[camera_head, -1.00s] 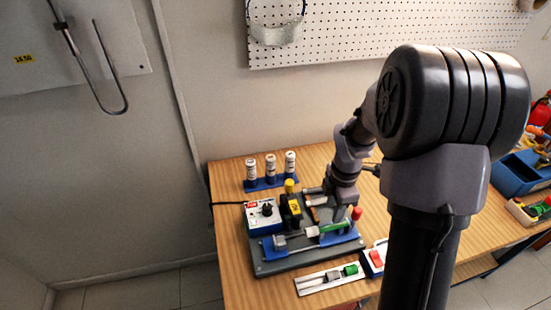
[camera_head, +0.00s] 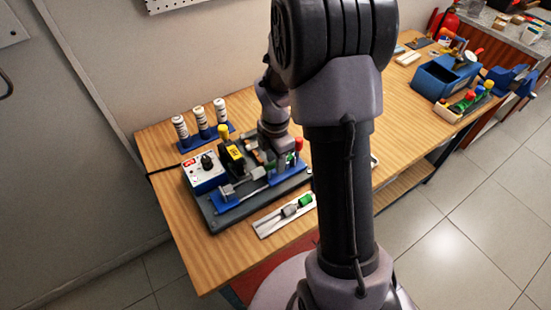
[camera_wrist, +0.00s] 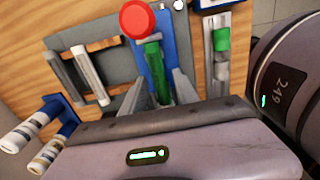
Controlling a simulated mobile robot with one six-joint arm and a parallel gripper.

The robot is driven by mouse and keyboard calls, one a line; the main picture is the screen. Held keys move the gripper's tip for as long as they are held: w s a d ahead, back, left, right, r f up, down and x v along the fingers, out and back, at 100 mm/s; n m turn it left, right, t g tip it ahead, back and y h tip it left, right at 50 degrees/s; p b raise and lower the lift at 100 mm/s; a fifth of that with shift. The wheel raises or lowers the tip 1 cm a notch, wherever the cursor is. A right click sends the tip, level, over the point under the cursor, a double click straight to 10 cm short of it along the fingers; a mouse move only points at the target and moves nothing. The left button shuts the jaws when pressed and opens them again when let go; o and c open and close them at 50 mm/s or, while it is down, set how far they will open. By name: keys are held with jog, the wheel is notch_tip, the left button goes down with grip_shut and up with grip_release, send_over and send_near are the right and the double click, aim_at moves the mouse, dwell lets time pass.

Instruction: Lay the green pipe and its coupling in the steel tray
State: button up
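The green pipe (camera_wrist: 153,65) lies in a blue fixture (camera_head: 288,174) on a dark base plate, with a red knob (camera_wrist: 137,18) at its end. A grey coupling (camera_head: 228,190) and thin rod show at the fixture's left part. My gripper (camera_wrist: 158,75) is low over the fixture, its fingers on either side of the green pipe with gaps visible. In the head view my gripper (camera_head: 277,152) partly covers the pipe. A pale metal strip tray (camera_head: 264,230) at the bench front holds a grey fitting and a green piece. A silvery rim (camera_head: 374,162) shows behind my arm, mostly hidden.
A control box (camera_head: 203,172) and a yellow-topped block (camera_head: 230,152) stand left of my gripper. Several white bottles (camera_head: 200,120) stand in a blue rack behind. A blue bin (camera_head: 447,78) and a parts tray (camera_head: 465,108) are far right.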

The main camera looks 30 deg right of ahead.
grip_shut()
notch_tip(320, 180, up, 8)
jog(key=p, duration=0.7)
jog(key=shift+f, duration=0.2)
